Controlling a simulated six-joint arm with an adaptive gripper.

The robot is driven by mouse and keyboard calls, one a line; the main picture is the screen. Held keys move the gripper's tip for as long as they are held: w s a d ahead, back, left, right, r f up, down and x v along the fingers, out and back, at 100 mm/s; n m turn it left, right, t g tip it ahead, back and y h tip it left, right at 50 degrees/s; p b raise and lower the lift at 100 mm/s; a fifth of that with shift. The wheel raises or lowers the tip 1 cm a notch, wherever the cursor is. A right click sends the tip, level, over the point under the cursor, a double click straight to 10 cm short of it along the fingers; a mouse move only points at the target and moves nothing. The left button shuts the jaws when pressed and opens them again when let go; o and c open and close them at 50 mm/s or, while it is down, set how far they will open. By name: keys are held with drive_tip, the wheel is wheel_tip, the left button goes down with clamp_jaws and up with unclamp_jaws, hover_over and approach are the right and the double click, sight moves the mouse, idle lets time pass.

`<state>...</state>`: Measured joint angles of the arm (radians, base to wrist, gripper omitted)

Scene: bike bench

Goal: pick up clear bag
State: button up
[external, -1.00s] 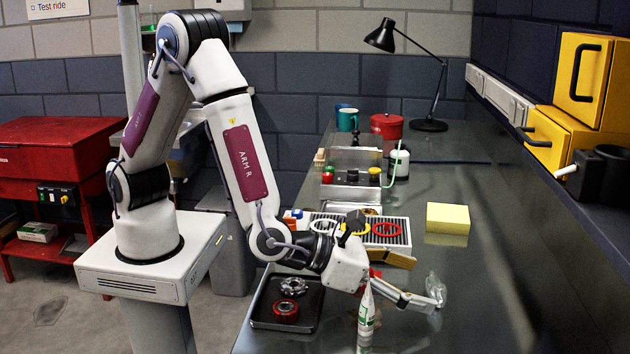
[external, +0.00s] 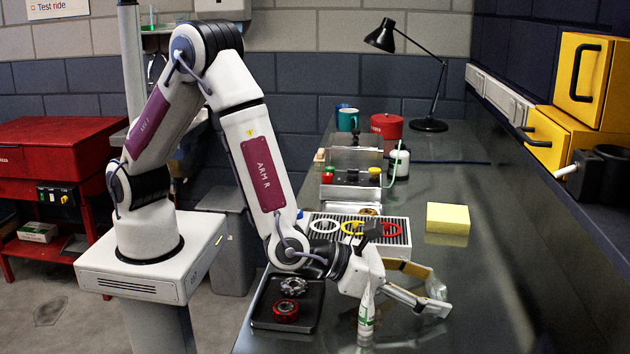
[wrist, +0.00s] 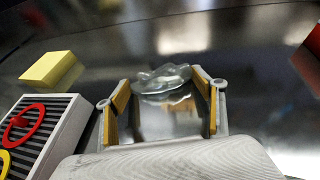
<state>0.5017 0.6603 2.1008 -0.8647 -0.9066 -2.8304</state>
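The clear bag (wrist: 162,78) is a small, crumpled transparent thing lying on the metal bench. In the wrist view it lies at the far end of the gap between my fingers. In the external view the bag (external: 436,289) shows beside my fingertips, partly hidden by them. My gripper (wrist: 162,92) is open, with its two yellow-padded fingers wide apart, one on each side of the bag. The gripper (external: 437,290) reaches low over the bench toward the right. I cannot tell whether either finger touches the bag.
A black tray (external: 262,312) with round parts lies to the left. A grey slatted rack (external: 400,229) with coloured rings and a yellow block (external: 447,218) are behind. Bench to the right is clear.

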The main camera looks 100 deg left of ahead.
sight(428, 291)
drive_tip(key=c, duration=0.3)
drive_tip(key=shift+c, duration=0.2)
wheel_tip(428, 291, up, 10)
idle(0.8)
idle(0.7)
